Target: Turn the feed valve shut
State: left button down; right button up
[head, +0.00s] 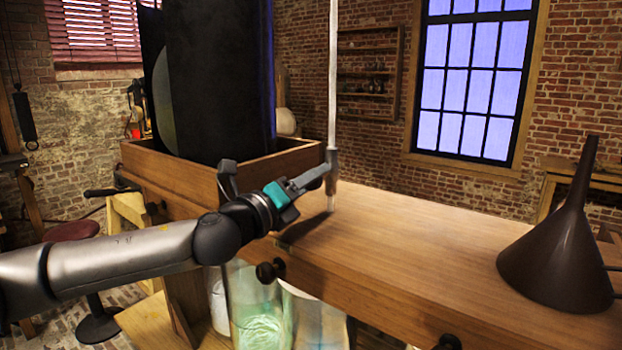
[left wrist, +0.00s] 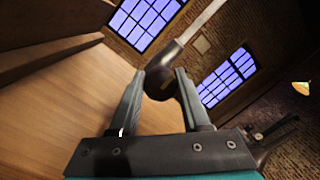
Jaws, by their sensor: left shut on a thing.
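The feed valve (head: 333,160) is a grey fitting low on a thin pale vertical pipe (head: 333,70) that comes down over the wooden bench. A short pale end shows below it, above the bench top. My left gripper (head: 325,172) reaches in from the left and is shut on the valve. In the left wrist view the dark rounded valve part (left wrist: 160,83) sits between the tips of the left gripper (left wrist: 158,88), with the pipe (left wrist: 200,20) rising from it. The fingers hide part of the valve, so its turn position cannot be told. My right gripper is not in view.
A dark funnel (head: 560,255) stands at the bench's right. Glass jars (head: 255,310) stand below the bench. The bench top (head: 430,230) between pipe and funnel is clear.

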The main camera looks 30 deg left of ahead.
pick_arm(q)
jog(key=shift+m, duration=0.5)
jog(key=shift+c, duration=1.9)
grip_release()
